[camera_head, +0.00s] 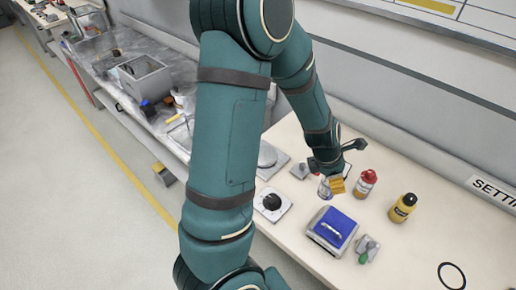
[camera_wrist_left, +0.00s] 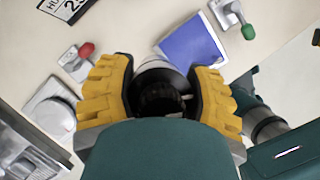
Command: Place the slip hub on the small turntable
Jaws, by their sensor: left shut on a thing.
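My left gripper (camera_head: 332,184) is above the bench with its yellow fingers shut on a dark, silver-rimmed round piece. I take this to be the slip hub (camera_wrist_left: 160,88); it shows between the fingers in the left wrist view, partly hidden by the gripper. A pale round disc on a square plate, which looks like the small turntable (camera_head: 268,156), is left of the gripper and partly hidden by my arm. It shows at the left of the left wrist view (camera_wrist_left: 52,112), apart from the hub. My right gripper is not in view.
A blue-topped box (camera_head: 333,228) stands near the gripper, beside a green-knobbed clamp (camera_head: 367,249). A white plate with a black round piece (camera_head: 272,203) lies left. A red-knobbed clamp (camera_wrist_left: 84,52), red bottle (camera_head: 366,184) and yellow bottle (camera_head: 402,207) stand nearby. A black ring (camera_head: 441,275) lies front right.

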